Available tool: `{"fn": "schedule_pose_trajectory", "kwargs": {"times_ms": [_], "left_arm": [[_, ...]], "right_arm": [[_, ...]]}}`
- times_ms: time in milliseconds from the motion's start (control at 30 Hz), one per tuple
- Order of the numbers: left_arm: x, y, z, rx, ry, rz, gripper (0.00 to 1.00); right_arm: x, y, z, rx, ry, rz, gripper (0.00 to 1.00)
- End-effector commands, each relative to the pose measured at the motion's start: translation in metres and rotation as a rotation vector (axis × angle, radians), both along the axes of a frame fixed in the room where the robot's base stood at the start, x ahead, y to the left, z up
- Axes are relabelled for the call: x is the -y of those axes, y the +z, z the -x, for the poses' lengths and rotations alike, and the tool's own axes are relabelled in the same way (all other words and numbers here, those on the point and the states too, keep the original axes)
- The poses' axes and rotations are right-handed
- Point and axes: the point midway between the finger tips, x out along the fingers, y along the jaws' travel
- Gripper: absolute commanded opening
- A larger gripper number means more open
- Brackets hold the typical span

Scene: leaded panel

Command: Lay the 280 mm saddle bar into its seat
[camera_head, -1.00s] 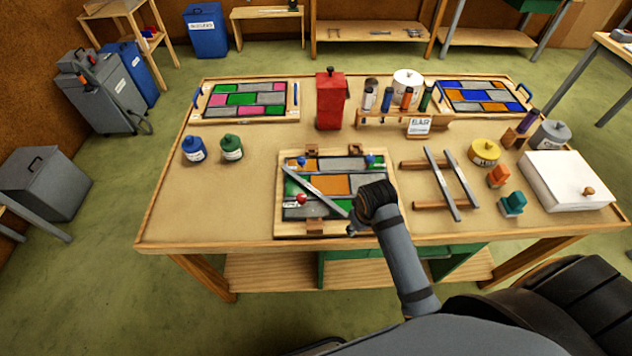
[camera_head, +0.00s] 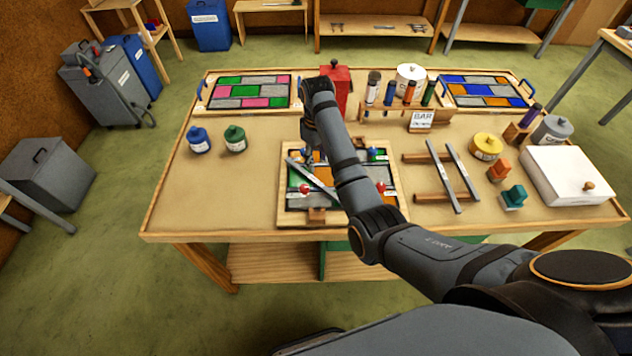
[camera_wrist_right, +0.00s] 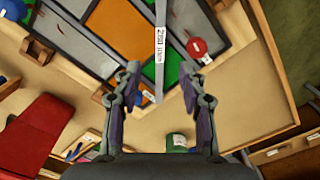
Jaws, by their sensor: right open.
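The saddle bar (camera_head: 318,182) is a thin grey strip lying diagonally across the coloured leaded panel, which sits in a wooden frame (camera_head: 345,219). In the right wrist view the bar (camera_wrist_right: 160,32) carries a white label ending in "mm"; its number is hard to read. My right gripper (camera_head: 312,156) is over the panel's far left part, with the arm hiding much of the panel. In the wrist view its open fingers (camera_wrist_right: 160,82) are on either side of the bar's end, apart from it. My left gripper is out of view.
Red knobs (camera_head: 305,188) and a blue knob (camera_head: 372,154) stand on the panel. Two more bars (camera_head: 441,172) rest on a wooden rack to the right. A red box (camera_head: 341,88) stands behind the panel. The table's left front is clear.

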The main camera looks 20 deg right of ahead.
Motion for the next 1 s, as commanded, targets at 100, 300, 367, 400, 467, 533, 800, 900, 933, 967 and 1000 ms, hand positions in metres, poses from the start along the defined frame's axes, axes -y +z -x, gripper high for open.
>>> {"fn": "schedule_pose_trajectory", "kwargs": {"times_ms": [100, 300, 367, 400, 467, 533, 800, 900, 933, 967, 1000], "left_arm": [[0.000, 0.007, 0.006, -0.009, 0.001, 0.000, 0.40], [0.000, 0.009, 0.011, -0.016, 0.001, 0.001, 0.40], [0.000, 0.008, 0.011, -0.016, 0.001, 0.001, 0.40], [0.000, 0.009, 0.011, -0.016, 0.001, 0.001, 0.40], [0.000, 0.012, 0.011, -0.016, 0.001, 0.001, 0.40], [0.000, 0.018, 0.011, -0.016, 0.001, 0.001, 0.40], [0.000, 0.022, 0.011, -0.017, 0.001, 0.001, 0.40], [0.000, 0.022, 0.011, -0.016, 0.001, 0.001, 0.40], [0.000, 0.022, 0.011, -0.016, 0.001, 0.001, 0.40], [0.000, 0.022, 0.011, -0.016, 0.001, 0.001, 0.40], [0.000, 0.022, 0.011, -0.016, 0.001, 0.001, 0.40]], "right_arm": [[0.000, -0.021, 0.002, -0.006, -0.001, 0.000, 0.41], [0.000, -0.044, 0.000, 0.000, -0.002, 0.000, 0.41], [0.000, -0.045, 0.000, 0.000, -0.002, 0.000, 0.41], [0.000, -0.046, 0.000, 0.000, -0.002, 0.000, 0.41], [0.000, -0.049, 0.000, -0.002, -0.002, 0.000, 0.41], [-0.001, -0.059, 0.000, -0.004, -0.002, 0.000, 0.41], [-0.002, -0.096, -0.002, 0.000, -0.002, 0.000, 0.41], [-0.002, -0.098, -0.002, 0.001, -0.002, 0.000, 0.41], [-0.002, -0.098, -0.002, 0.002, -0.002, -0.001, 0.41], [-0.002, -0.098, -0.002, 0.001, -0.002, 0.000, 0.41], [-0.002, -0.098, -0.002, 0.001, -0.002, 0.000, 0.41]]}}
